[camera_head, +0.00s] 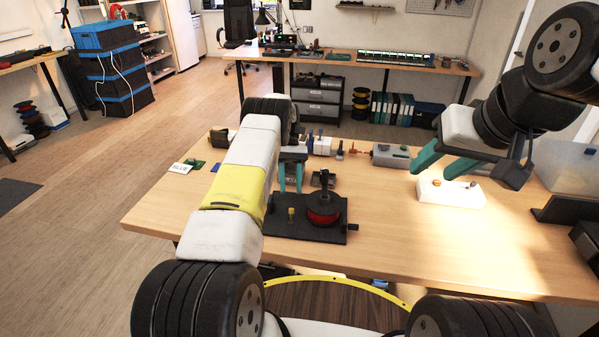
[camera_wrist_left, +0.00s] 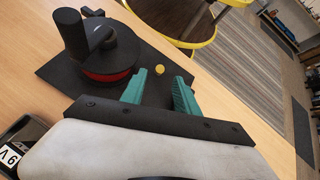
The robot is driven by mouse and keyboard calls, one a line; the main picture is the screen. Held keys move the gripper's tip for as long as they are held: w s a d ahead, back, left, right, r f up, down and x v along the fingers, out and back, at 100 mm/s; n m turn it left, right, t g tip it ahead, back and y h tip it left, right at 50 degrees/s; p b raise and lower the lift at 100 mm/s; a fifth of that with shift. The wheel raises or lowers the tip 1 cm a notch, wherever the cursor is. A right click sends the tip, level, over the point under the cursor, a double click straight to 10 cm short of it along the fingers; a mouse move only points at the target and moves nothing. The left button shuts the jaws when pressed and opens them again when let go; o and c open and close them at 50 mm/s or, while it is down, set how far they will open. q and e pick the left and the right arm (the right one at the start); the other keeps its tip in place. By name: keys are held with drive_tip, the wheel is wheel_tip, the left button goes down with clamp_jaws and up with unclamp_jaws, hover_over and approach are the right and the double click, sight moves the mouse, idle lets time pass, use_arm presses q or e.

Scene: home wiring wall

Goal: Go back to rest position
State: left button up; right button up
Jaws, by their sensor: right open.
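My left gripper (camera_head: 291,178) is over the table behind the black spool stand. In the left wrist view its two teal fingers (camera_wrist_left: 160,92) are apart with nothing held between them. A small yellow knob (camera_wrist_left: 159,70) on the black base plate (camera_wrist_left: 62,72) shows beyond the fingertips. The stand carries a reel with a red band (camera_head: 323,217). My right gripper (camera_head: 428,172) is above the right side of the table, its teal fingers apart and empty. It is near a white block (camera_head: 450,194) with small parts on top; I cannot tell whether they touch.
The wooden table (camera_head: 190,215) has free room at its left front. A grey box (camera_head: 391,156), small connectors (camera_head: 322,146) and cards (camera_head: 187,167) lie along its back. A clear bin (camera_head: 566,165) and a black holder (camera_head: 565,212) stand at the right.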

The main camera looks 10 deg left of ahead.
use_arm(q)
drive_tip(key=s+r+m+t, duration=0.1)
drive_tip(key=s+r+t, duration=0.25)
drive_tip(key=r, duration=0.85)
drive_tip(key=s+r+m+t, duration=0.1)
drive_tip(key=s+r+t, duration=0.25)
drive_tip(key=r, duration=0.95)
drive_tip(key=s+d+r+m+t, duration=0.1)
drive_tip(key=s+t, duration=0.3)
drive_tip(key=s, duration=0.6)
drive_tip(key=s+r+m+t, duration=0.3)
drive_tip(key=s+t, duration=0.2)
drive_tip(key=s, duration=0.5)
drive_tip(key=shift+s+d+r, duration=0.15)
drive_tip(key=shift+d+r, duration=0.2)
drive_tip(key=shift+d, duration=0.05)
